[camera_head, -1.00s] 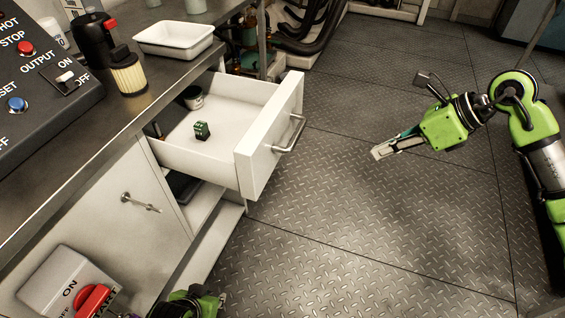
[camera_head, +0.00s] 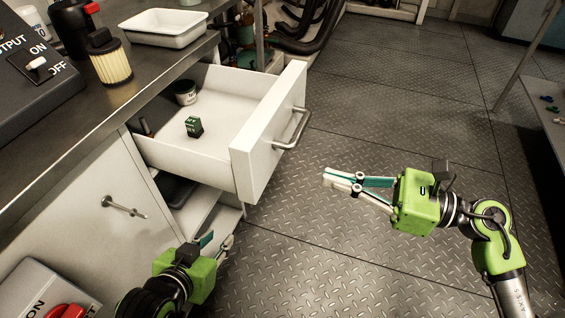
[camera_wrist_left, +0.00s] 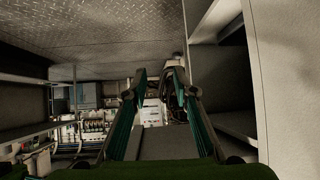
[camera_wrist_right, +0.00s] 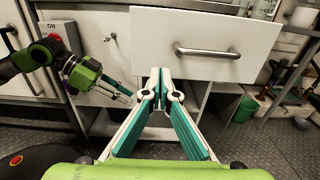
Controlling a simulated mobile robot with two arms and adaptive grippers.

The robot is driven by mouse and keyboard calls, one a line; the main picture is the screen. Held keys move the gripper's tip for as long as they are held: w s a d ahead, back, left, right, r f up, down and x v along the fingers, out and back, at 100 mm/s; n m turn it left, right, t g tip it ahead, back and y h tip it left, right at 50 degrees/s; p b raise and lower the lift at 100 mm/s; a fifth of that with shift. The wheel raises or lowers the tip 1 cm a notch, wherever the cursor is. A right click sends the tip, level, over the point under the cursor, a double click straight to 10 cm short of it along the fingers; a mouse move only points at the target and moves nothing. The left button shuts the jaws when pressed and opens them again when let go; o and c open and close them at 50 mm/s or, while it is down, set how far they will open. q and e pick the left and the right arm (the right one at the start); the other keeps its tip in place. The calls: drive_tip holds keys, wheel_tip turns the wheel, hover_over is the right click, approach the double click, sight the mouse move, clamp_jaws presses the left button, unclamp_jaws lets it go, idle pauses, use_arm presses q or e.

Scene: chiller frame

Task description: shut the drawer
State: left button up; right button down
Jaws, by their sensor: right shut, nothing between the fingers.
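The white drawer (camera_head: 242,160) stands pulled out from the cabinet in the head view, with a grey bar handle (camera_head: 291,130) on its front. A small green block (camera_head: 193,126) and a small jar (camera_head: 186,93) are inside. My right gripper (camera_head: 328,178) is shut and empty, out in front of the drawer front and apart from it. The right wrist view shows the drawer front (camera_wrist_right: 150,40) and handle (camera_wrist_right: 208,53) beyond the fingertips (camera_wrist_right: 158,76). My left gripper (camera_head: 218,241) is open and empty, low beside the cabinet, below the drawer; its spread fingers show in the left wrist view (camera_wrist_left: 160,76).
The worktop (camera_head: 135,95) above carries a white tray (camera_head: 163,27), a yellowish filter (camera_head: 110,62) and a control panel (camera_head: 40,70). A cabinet door with a handle (camera_head: 123,206) is left of the drawer. The metal floor (camera_head: 400,110) in front is clear.

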sight(267, 161)
drive_tip(key=x, duration=0.9)
drive_tip(key=shift+w+a, duration=0.1)
drive_tip(key=shift+a, duration=0.2)
use_arm(q)
drive_tip(key=shift+s+a+f+g, duration=0.15)
drive_tip(key=shift+s+f+g, duration=0.15)
drive_tip(key=shift+s+f, duration=0.1)
use_arm(e)
drive_tip(key=shift+w+a, duration=0.15)
drive_tip(key=shift+a, duration=0.3)
drive_tip(key=shift+f, duration=0.1)
